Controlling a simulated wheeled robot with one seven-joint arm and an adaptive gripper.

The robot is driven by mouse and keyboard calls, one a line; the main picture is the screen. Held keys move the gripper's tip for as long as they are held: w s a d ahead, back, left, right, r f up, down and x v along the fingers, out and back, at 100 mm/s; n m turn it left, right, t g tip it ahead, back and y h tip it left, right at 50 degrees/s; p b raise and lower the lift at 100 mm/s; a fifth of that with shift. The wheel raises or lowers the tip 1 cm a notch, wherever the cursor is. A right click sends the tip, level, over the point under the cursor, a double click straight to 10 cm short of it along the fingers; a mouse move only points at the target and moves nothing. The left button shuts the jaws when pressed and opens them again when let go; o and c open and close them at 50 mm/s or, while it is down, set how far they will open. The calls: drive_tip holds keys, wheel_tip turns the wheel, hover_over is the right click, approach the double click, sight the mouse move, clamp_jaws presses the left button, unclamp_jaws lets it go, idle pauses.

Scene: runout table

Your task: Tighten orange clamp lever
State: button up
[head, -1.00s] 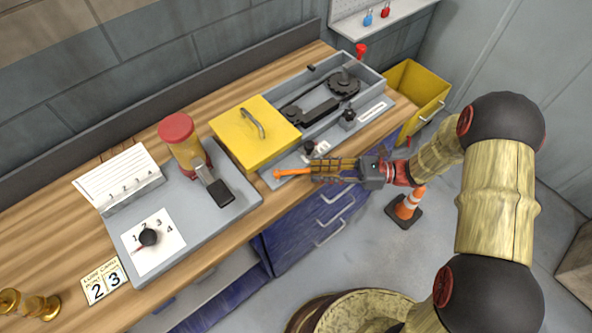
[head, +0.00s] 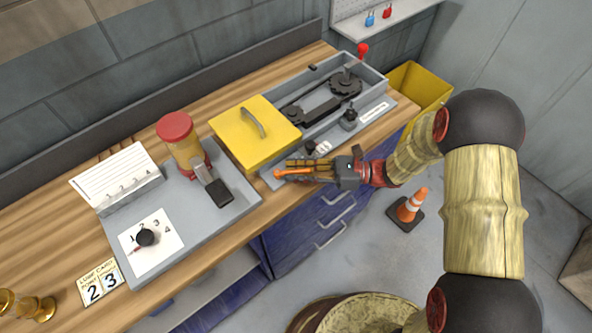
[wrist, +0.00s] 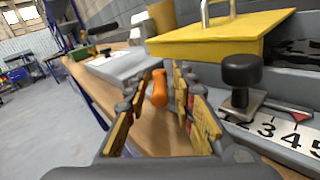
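The orange clamp lever (head: 281,174) sticks out along the front edge of the grey machine bed, below the yellow cover. My gripper (head: 291,168) reaches in from the right, its fingers overlapping the lever in the head view. In the wrist view the lever (wrist: 158,88) stands between my two spread fingers, with a visible gap on its left side and less room on its right. The gripper looks open around it. The lever's pivot is hidden, and contact with the right finger is unclear.
A black knob (wrist: 241,72) on a post, beside a numbered scale (wrist: 285,128), stands right of my fingers. The yellow cover (head: 243,148) lies behind. The red-capped jar (head: 178,140) is further left. An orange-white cone (head: 411,206) stands on the floor.

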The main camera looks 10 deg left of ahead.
clamp_jaws()
idle(0.6)
